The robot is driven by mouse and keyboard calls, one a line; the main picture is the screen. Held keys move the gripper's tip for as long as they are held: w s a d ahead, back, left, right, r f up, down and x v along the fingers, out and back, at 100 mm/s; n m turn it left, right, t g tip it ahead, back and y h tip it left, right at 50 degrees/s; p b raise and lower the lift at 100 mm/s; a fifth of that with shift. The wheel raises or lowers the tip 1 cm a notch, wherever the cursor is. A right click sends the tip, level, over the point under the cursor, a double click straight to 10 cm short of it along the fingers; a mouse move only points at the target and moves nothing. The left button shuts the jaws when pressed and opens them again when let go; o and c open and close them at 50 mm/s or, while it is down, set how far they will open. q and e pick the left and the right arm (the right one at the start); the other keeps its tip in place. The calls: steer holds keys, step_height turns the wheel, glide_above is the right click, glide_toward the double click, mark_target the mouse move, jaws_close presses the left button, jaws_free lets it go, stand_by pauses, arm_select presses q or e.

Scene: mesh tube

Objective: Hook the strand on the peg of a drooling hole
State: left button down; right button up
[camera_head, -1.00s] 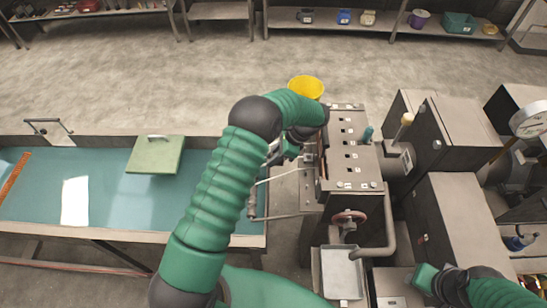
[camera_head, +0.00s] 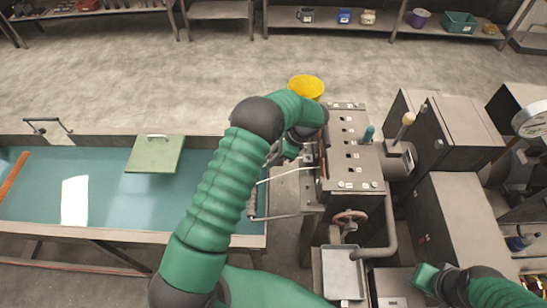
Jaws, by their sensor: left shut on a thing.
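My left gripper (camera_head: 274,155) reaches toward the side of the machine and is partly covered by my own arm. It is shut. A thin white strand (camera_head: 290,172) runs from the machine's left face to the left and down, toward the hidden fingertips, and goes out of sight behind my arm. The grip itself is hidden. The machine's top block (camera_head: 350,132) has a row of dark square holes with small white labels. The pegs on its left face are too small and covered to tell apart. My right gripper (camera_head: 425,277) is at the lower right, and its fingers are not clear.
A grey bar (camera_head: 275,217) sticks out left below the strand. A red handwheel (camera_head: 349,217), a metal tray (camera_head: 343,273) and a bent pipe (camera_head: 388,235) are in front. A yellow bucket (camera_head: 306,87) stands behind. A water tank (camera_head: 110,200) lies left.

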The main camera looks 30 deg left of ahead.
arm_select(q)
steer(key=c, duration=1.2)
jaws_free()
